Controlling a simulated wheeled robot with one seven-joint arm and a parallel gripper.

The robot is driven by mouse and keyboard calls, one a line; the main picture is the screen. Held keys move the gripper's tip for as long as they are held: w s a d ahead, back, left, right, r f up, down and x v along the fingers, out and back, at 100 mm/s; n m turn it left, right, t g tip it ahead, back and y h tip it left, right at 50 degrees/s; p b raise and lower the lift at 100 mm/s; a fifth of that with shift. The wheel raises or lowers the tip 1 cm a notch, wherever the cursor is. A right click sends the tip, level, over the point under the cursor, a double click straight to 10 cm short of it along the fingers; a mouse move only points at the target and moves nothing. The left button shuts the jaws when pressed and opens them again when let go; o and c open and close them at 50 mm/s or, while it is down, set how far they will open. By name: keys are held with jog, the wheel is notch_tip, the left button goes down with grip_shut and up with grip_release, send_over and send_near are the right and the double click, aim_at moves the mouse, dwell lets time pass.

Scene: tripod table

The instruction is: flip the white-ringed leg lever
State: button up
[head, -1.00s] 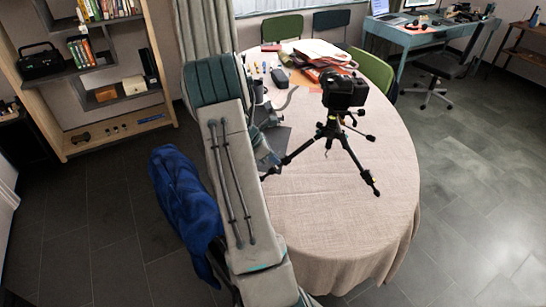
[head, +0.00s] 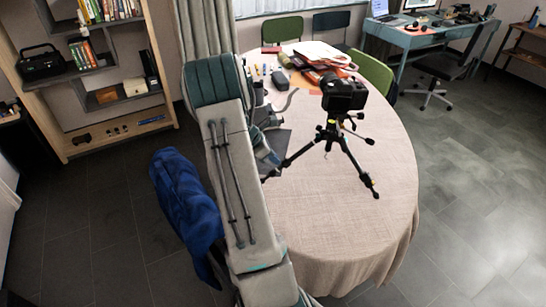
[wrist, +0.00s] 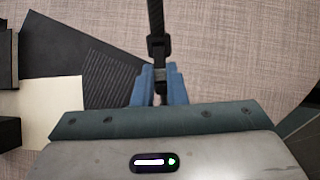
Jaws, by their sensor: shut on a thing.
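A black tripod (head: 331,134) with a camera (head: 344,94) on top stands on the round table (head: 335,240), its legs spread. In the wrist view one dark leg (wrist: 156,18) comes down from the top to a black clamp (wrist: 158,46) and a small pale grey part between my fingers. My gripper (wrist: 160,86), with blue fingers, is shut on this part, which I take to be the leg lever. The fingers hide most of it, and I cannot make out a white ring clearly. In the head view my arm hides most of the gripper.
Dark flat sheets (wrist: 75,45) and a cream card (wrist: 55,108) lie left of my gripper in the wrist view. Papers and folders (head: 322,60) cover the table's far end. The table's front is clear. A green chair (head: 373,71) stands behind it.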

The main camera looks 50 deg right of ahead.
jog(key=shift+o, duration=0.2)
jog(key=shift+d+r, duration=0.1)
jog(key=shift+r, duration=0.1)
jog(key=shift+d+r+p, duration=0.1)
jog(key=shift+r+p, duration=0.1)
jog(key=shift+p, duration=0.15)
jog(key=shift+c, duration=0.2)
jog(key=shift+o, duration=0.2)
jog(key=shift+s+d+r+p, duration=0.15)
jog(key=shift+r+p, duration=0.15)
jog(key=shift+s+d+r+p, duration=0.3)
jog(key=shift+d+r+p, duration=0.15)
jog(key=shift+p, duration=0.1)
grip_shut()
dwell(0.4)
jog(key=shift+o, duration=0.8)
grip_release()
